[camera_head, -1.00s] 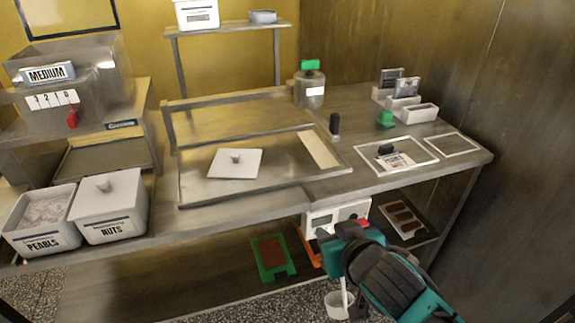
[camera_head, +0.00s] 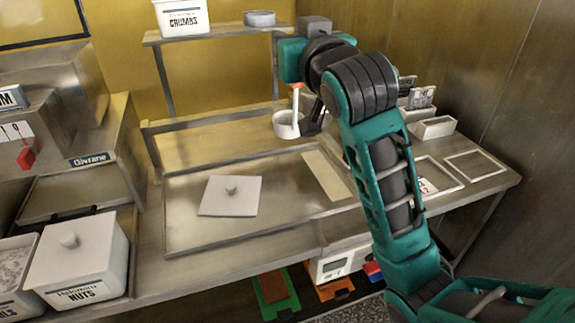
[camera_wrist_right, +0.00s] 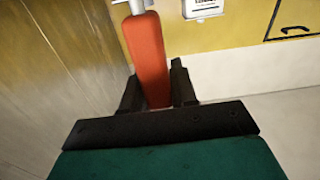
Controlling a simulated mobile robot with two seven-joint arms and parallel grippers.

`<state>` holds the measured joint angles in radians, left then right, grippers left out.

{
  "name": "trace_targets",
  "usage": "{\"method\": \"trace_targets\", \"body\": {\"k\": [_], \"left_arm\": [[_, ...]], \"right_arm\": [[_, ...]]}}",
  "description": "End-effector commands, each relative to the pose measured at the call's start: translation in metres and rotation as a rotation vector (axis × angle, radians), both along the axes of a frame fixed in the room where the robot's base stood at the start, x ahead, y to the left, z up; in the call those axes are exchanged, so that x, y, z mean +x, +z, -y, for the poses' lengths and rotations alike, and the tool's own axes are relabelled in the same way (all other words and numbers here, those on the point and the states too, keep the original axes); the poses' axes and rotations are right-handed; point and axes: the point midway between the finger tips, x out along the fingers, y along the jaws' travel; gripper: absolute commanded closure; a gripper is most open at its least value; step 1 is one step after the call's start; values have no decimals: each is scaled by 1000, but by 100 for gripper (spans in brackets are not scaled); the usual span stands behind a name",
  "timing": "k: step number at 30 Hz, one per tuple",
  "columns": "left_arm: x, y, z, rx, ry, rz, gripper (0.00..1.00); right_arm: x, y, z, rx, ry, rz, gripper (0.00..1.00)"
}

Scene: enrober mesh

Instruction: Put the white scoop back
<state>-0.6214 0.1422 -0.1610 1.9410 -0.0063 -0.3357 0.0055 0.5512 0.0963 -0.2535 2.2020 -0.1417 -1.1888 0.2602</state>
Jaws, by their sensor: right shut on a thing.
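The white scoop (camera_head: 287,124) hangs from my right gripper (camera_head: 297,84) in the head view, cup downward, over the back part of the bench. Its thin white stem runs up to a red-orange grip. In the right wrist view the red grip (camera_wrist_right: 150,60) lies between the dark fingers of my right gripper (camera_wrist_right: 158,88), which is shut on it; the cup is out of that view. Whether the cup touches anything behind it is hard to tell. My left gripper is not in view.
A shallow metal tray (camera_head: 190,232) holds a white lid (camera_head: 230,197). A lidded nuts bin (camera_head: 78,262) and an open bin (camera_head: 14,268) stand at left. A crumbs bin (camera_head: 181,16) and grey bowl (camera_head: 259,18) sit on the upper shelf. My right arm hides much of the right bench.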

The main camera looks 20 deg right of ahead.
Motion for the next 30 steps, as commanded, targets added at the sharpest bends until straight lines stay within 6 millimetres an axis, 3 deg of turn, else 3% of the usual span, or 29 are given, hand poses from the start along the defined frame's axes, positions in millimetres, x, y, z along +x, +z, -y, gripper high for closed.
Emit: {"method": "trace_targets", "body": {"k": [3, 12, 30], "left_arm": [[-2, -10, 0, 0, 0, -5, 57], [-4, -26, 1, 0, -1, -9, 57], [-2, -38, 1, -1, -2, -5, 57]], "right_arm": [[0, -38, 0, -3, -1, -8, 100], [-1, -115, 0, -3, -1, -6, 100], [-1, -181, 0, -2, 0, -1, 100]]}}
